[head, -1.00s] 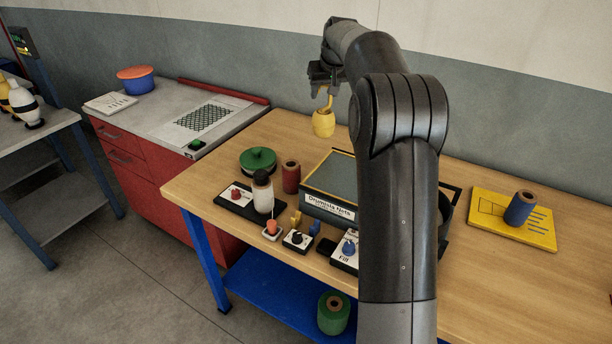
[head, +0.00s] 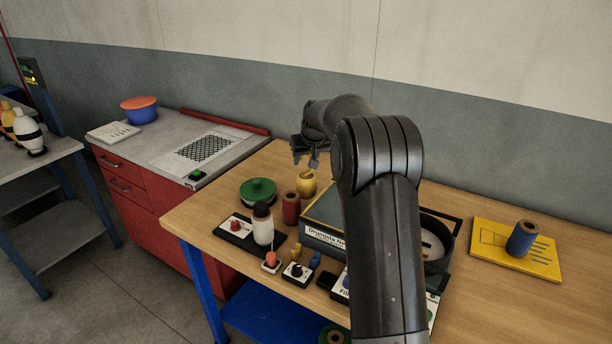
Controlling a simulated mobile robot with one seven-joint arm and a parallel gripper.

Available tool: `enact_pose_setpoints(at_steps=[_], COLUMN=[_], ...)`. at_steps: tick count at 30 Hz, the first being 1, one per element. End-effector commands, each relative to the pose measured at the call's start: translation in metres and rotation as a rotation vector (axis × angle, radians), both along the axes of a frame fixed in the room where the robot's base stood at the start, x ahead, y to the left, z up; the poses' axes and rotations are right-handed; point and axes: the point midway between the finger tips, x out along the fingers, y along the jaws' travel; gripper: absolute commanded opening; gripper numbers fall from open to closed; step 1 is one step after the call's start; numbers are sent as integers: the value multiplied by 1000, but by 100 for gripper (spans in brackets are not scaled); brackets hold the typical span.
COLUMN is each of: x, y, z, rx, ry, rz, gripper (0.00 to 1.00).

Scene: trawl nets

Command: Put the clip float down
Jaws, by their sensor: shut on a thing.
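The clip float (head: 307,184) is a small yellow rounded body, seen in the head view just behind the red spool and left of the dark box. My gripper (head: 309,164) is directly above it and shut on its upper part. The float hangs upright, low over the wooden table (head: 230,180) or on it; I cannot tell whether its base touches, since the spool and box edge hide its lower part.
The labelled box (head: 325,238) is just to the right. Bare wood lies behind the green lid.

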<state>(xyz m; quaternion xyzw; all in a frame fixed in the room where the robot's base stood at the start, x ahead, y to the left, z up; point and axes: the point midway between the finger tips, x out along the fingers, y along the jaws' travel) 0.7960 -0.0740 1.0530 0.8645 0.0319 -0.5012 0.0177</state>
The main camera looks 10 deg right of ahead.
Motion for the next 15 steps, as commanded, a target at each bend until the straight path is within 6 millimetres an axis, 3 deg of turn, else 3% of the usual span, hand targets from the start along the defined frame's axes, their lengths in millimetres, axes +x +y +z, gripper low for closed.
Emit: enact_pose_setpoints(at_steps=[11,15], x=[0,0], y=[0,0], z=[-41,-43], rx=[0,0], ry=[2,-2], rz=[-1,0], gripper=[8,8])
